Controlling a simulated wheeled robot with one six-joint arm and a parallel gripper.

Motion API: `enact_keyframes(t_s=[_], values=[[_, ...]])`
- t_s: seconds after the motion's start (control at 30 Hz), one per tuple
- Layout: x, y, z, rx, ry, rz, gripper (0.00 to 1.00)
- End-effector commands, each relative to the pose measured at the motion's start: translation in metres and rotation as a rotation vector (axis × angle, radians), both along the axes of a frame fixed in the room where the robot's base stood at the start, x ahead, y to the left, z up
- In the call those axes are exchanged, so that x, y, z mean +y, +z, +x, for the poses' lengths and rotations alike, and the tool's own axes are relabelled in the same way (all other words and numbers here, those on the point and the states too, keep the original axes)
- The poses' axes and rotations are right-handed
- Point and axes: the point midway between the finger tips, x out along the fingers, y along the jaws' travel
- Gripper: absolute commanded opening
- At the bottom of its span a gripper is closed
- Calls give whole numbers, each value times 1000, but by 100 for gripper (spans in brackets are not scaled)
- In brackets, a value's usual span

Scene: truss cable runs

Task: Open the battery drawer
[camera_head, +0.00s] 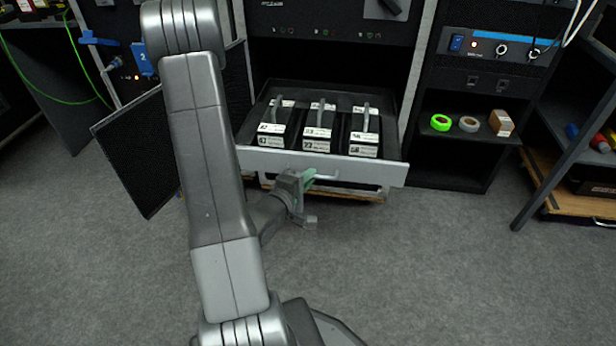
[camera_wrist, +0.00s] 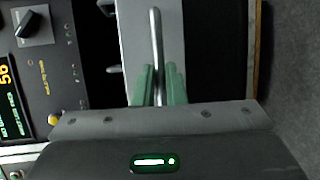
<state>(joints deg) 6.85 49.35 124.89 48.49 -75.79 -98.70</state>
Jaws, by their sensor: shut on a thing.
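The battery drawer (camera_head: 285,160) is pulled out of the middle rack in the head view, its pale front panel facing me. Three labelled black batteries (camera_head: 318,133) with handles stand in it. My gripper (camera_head: 308,179) is at the drawer front. In the wrist view its green fingertips (camera_wrist: 158,86) are shut on the drawer's bar handle (camera_wrist: 156,35), one on each side. The drawer front (camera_wrist: 133,40) shows as a pale band behind the handle. In the head view my gripper partly hides the handle (camera_head: 326,177).
A dark open door panel (camera_head: 142,152) stands left of the drawer. On the right, a shelf holds a green tape roll (camera_head: 440,122), a grey roll (camera_head: 468,124) and a small brown box (camera_head: 501,123). A table leg (camera_head: 563,160) stands further right. The carpet (camera_head: 430,270) in front is clear.

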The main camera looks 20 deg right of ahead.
Motion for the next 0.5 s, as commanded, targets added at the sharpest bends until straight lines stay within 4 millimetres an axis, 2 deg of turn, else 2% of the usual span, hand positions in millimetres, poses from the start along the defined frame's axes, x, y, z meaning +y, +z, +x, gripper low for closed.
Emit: enact_keyframes(t_s=[0.13, 0.17, 0.27, 0.5], values=[[0, 0, 0, 0, 1, 1, 0], [0, 0, 0, 0, 1, 1, 15], [0, 0, 0, 1, 0, 1, 33], [0, 0, 0, 1, 0, 1, 33]])
